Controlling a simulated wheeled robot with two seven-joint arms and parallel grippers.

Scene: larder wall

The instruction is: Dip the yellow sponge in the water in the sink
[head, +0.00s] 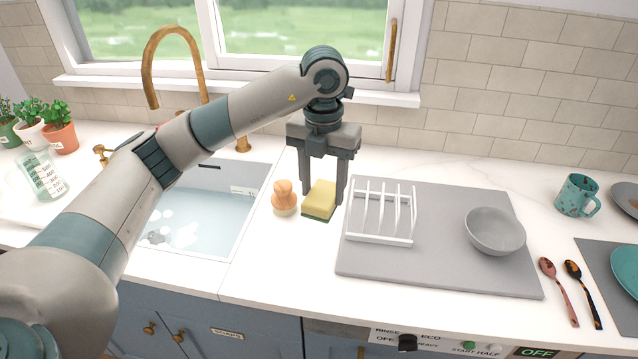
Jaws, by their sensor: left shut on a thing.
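The yellow sponge (319,199), with a green underside, sits at the counter just right of the sink. My left gripper (323,198) points straight down over it, with one finger on each side, and is shut on the sponge. I cannot tell whether the sponge rests on the counter or is slightly raised. The sink (240,215) lies to the left and holds pale blue water (205,222) with some white foam. My left arm hides part of the sink. My right gripper is not in view.
A wooden-handled brush (284,198) stands between sink and sponge. A white rack (382,240) and grey bowl (495,231) stand on a grey mat (440,275) to the right. A gold tap (172,32) arches behind the sink. Front counter is clear.

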